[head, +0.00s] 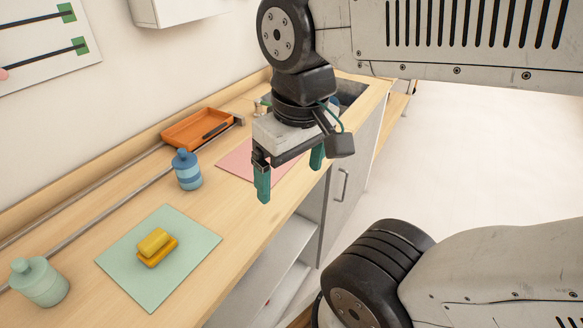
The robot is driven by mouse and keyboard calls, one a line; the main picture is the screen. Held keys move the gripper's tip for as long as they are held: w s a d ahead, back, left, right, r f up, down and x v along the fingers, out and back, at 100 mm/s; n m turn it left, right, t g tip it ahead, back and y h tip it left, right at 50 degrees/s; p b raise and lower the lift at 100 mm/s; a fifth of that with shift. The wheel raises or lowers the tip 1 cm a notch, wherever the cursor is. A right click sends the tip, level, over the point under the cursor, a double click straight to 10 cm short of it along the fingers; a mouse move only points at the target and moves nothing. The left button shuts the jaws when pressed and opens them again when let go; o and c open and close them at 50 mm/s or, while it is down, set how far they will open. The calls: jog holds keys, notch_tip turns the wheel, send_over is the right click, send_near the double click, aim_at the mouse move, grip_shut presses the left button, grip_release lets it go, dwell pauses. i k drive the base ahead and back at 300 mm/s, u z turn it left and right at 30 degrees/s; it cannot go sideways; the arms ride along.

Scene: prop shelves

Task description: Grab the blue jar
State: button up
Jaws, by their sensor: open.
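The blue jar (187,170) stands upright on the wooden counter, left of my gripper. It has a dark blue lid with a knob and bands of lighter and darker blue. My gripper (290,178) points down with its two teal fingers apart and nothing between them. It hangs to the right of the jar, over or near the counter's front edge and the pink mat, and does not touch the jar.
A pale green jar (39,282) stands at the lower left. A yellow block on an orange base (156,246) sits on a green mat (196,226). An orange tray (184,132) lies behind the blue jar. A pink mat (236,166) lies right of it. A rail runs along the wall side.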

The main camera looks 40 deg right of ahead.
aim_at(191, 179)
jog(key=u, duration=1.8)
jog(key=k, duration=0.85)
jog(key=z, duration=1.75)
jog(key=i, duration=0.5)
jog(key=z, duration=0.05)
